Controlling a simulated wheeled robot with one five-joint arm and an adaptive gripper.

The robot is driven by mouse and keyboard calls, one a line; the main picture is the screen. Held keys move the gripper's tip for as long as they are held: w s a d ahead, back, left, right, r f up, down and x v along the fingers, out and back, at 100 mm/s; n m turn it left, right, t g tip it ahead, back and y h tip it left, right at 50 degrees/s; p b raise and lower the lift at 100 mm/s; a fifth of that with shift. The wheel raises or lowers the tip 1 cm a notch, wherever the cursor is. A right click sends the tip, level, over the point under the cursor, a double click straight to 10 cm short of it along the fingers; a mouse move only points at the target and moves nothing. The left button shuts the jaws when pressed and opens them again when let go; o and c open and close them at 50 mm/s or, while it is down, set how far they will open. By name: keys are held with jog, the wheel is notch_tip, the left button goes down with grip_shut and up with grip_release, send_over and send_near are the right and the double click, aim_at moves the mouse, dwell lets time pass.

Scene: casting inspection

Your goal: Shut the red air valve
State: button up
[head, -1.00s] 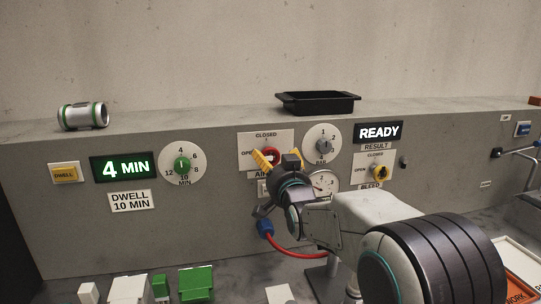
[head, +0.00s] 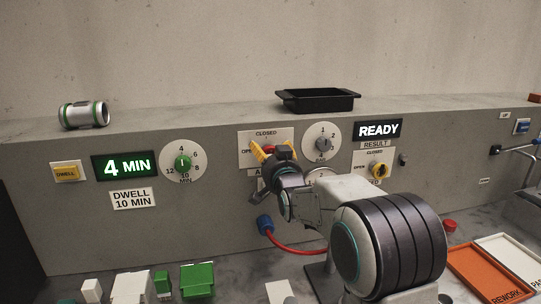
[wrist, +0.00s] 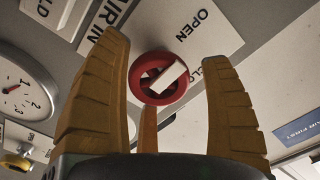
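The red air valve (head: 268,149) is on the grey panel, on a plate marked OPEN at left and CLOSED at top. In the head view my gripper (head: 273,151) covers much of it. In the wrist view the valve (wrist: 146,68) is a red ring with a pale bar across it. My gripper (wrist: 162,55) is open, with its yellow fingers on either side of the valve and a gap showing on both sides. The CLOSED lettering is partly hidden behind the right finger. Contact with the valve cannot be seen.
A bar dial (head: 322,137) and the yellow bleed valve (head: 380,170) are to the right. A pressure gauge (wrist: 16,92) is close by. A green dwell dial (head: 183,176) and a 4 MIN display (head: 124,166) are at left. A red hose (head: 292,246) hangs below. A black tray (head: 316,101) stands on top.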

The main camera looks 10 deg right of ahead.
jog(key=shift+r, duration=0.1)
jog(key=c, duration=1)
jog(key=shift+b, duration=0.35)
jog(key=m+b, duration=0.5)
jog(key=b, duration=0.1)
jog(key=shift+m, duration=0.3)
jog(key=m+b, duration=0.2)
jog(key=b, duration=0.1)
jog(key=m+b, duration=0.2)
jog(key=b, duration=0.2)
jog(key=shift+f+m, duration=0.3)
jog(key=shift+f, duration=0.05)
jog(key=shift+r+m+b, duration=0.1)
jog(key=shift+m+b, duration=0.8)
jog(key=shift+b, duration=0.05)
jog(key=m, duration=0.2)
jog(key=shift+r+m+b, duration=0.15)
jog(key=shift+m+b, duration=0.15)
jog(key=shift+b, duration=0.1)
jog(key=shift+m, duration=1.5)
jog(key=shift+f+m, duration=0.2)
jog(key=shift+m, duration=0.1)
